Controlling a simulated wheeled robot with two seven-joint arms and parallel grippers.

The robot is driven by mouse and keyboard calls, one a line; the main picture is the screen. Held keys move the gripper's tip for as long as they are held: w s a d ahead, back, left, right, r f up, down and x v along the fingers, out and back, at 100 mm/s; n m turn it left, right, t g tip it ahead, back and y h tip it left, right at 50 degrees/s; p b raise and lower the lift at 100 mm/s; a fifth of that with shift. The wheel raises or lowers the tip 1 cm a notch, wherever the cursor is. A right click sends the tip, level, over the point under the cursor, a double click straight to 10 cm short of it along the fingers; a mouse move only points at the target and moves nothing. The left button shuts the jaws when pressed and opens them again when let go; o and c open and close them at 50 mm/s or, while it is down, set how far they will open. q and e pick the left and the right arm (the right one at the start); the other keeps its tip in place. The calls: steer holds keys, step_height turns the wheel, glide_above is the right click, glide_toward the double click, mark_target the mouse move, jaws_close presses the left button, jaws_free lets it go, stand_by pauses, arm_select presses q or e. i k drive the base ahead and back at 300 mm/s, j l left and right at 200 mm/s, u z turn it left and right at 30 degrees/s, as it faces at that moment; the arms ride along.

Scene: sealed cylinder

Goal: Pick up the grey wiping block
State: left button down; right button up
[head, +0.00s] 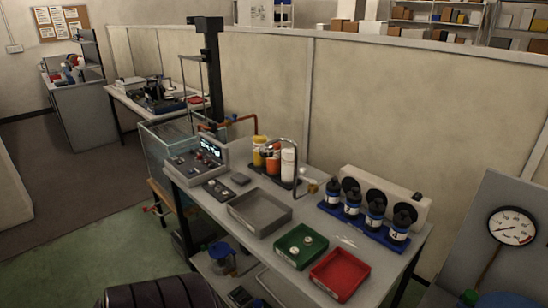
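A small dark grey block (240,179), which looks like the grey wiping block, lies flat on the workbench (330,225). It is just right of the control console (197,160) and behind the grey tray (258,212). Its top and near side show, and nothing covers it. A flat dark piece with small round parts (216,190) lies to its left, close but apart. Neither of my grippers is in view.
Behind the block stands a caddy of bottles (272,160) with a tall curved handle. A green tray (300,246) with small pale parts and a red tray (340,275) lie at the front. Black-capped bottles stand in a blue rack (363,226). A glass tank (165,140) is at the left.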

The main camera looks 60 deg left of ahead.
mark_target(239, 178)
steer(key=u, duration=2.15)
